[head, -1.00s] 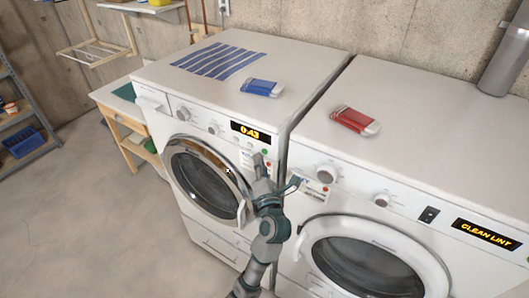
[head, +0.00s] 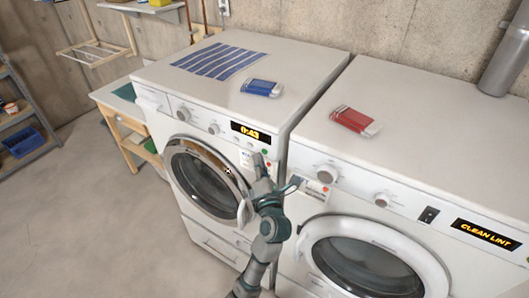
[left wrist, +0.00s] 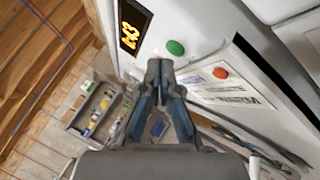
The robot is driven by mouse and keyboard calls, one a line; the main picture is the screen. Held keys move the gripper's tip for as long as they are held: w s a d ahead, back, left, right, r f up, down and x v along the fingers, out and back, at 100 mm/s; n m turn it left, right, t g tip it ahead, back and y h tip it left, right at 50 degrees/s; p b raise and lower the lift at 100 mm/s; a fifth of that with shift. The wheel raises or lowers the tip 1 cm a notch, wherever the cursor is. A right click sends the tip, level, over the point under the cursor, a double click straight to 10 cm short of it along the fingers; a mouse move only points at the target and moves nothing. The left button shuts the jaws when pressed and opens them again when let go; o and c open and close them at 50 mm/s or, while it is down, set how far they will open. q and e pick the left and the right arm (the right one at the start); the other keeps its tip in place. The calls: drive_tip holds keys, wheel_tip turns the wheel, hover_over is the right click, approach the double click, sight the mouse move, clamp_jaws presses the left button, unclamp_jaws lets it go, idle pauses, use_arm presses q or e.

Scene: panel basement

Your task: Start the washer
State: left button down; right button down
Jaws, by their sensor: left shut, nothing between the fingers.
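The washer (head: 205,225) is the white front-loader on the left, its round door shut. Its display (head: 251,132) glows orange and reads 0:43. It also shows in the left wrist view (left wrist: 130,26). In the head view the left gripper (head: 259,160) is in front of the washer's right side. My right gripper is not in view.
A second white machine (head: 470,205) stands at the right, its display reading CLEAN LINT. A blue object (head: 261,88) and striped cloth (head: 220,61) lie on the washer; a red object (head: 355,120) lies on the other machine. The floor (head: 90,220) at left is clear.

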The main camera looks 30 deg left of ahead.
use_arm(q)
drive_tip(key=shift+w+r+p, duration=0.15)
drive_tip(key=shift+w+p, duration=0.1)
drive_tip(key=shift+p, duration=0.05)
